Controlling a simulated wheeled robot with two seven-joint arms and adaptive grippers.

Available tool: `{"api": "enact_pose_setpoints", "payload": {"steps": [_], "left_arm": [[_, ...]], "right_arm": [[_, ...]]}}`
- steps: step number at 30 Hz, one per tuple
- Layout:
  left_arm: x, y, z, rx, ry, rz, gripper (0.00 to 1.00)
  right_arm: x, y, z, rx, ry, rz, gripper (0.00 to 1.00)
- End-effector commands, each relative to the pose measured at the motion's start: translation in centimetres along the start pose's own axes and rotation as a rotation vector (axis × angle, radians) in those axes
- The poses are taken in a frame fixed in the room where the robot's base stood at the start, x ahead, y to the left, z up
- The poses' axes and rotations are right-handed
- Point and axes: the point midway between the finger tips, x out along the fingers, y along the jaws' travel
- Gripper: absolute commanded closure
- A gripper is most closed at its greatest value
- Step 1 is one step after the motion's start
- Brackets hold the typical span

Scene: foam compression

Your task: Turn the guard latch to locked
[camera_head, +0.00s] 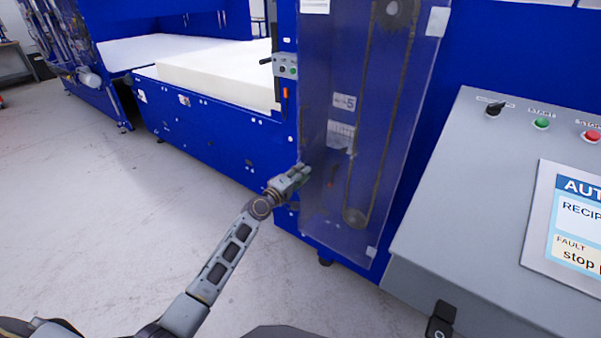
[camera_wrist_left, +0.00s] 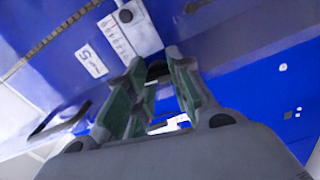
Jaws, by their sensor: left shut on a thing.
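The clear guard panel (camera_head: 390,110) stands upright over a belt and pulleys on the blue machine. My left gripper (camera_head: 301,172) is at the guard's lower left edge, with the arm reaching in from below left. In the left wrist view the green-padded fingers (camera_wrist_left: 158,80) are closed around a small dark piece (camera_wrist_left: 157,70) at the machine's face. This appears to be the guard latch; the fingers hide most of it, and I cannot tell its turn position. My right gripper is not in view.
A grey console (camera_head: 460,200) with a black switch, green and red buttons and a screen reading a fault stands at right. A cream foam block (camera_head: 220,72) lies on the bed behind. The floor (camera_head: 100,210) at left is clear.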

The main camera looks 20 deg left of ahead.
Motion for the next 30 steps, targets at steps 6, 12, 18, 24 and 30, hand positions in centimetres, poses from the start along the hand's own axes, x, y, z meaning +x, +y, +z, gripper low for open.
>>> {"api": "enact_pose_setpoints", "payload": {"steps": [6, 12, 18, 24, 30], "left_arm": [[0.0, 0.0, 0.0, -0.125, 0.000, -0.001, 1.00], [0.0, 0.0, 0.0, -0.180, 0.000, -0.001, 1.00], [0.0, -0.1, 0.0, -0.194, 0.000, -0.001, 1.00], [0.0, -0.1, 0.0, -0.193, 0.000, -0.001, 1.00], [0.0, 0.0, 0.0, -0.192, -0.001, -0.001, 0.58]], "right_arm": [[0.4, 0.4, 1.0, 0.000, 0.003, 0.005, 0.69], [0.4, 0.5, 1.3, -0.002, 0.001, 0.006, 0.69], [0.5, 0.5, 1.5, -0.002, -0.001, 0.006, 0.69], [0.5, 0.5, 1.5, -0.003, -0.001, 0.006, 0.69], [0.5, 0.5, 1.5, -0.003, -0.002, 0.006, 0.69]]}}
